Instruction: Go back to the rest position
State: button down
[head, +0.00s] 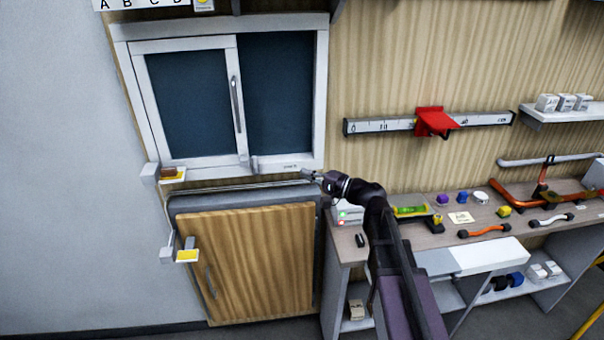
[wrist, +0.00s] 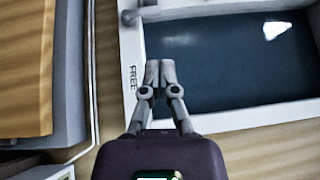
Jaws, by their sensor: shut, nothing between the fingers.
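My gripper (head: 308,174) is at the end of my raised arm, by the lower right corner of the sliding window (head: 190,100) in the head view. In the wrist view my gripper (wrist: 160,72) is shut, its fingertips together with nothing between them. It is over the window's white frame (wrist: 215,122), beside the printed word "FREE". I cannot tell whether the fingertips touch the frame. The dark pane (wrist: 230,60) lies beyond them.
Below the window is a wooden cabinet door (head: 250,260). Small brackets with yellow pads (head: 187,256) stick out at the left. A rail with a red slider (head: 433,122) is on the wall. The workbench (head: 400,238) at right holds several tools and small parts.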

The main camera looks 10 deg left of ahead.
dwell(0.3)
jog(key=s+d+f+n+g+h, duration=0.2)
jog(key=s+d+f+h, duration=0.25)
jog(key=f, duration=0.25)
jog(key=s+d+f+n+g+h, duration=0.2)
jog(key=s+d+f+h, duration=0.25)
jog(key=f, duration=0.35)
jog(key=s+d+f+g+h, duration=0.1)
jog(key=s+d+f+h, duration=0.1)
jog(key=s+d+h, duration=0.2)
jog(key=s+d+f+g+h, duration=0.1)
jog(key=s+d+f+h, duration=0.2)
jog(key=d, duration=0.7)
jog(key=shift+s+n+h, duration=0.3)
jog(key=shift+s+h, duration=0.15)
jog(key=shift+h, duration=0.35)
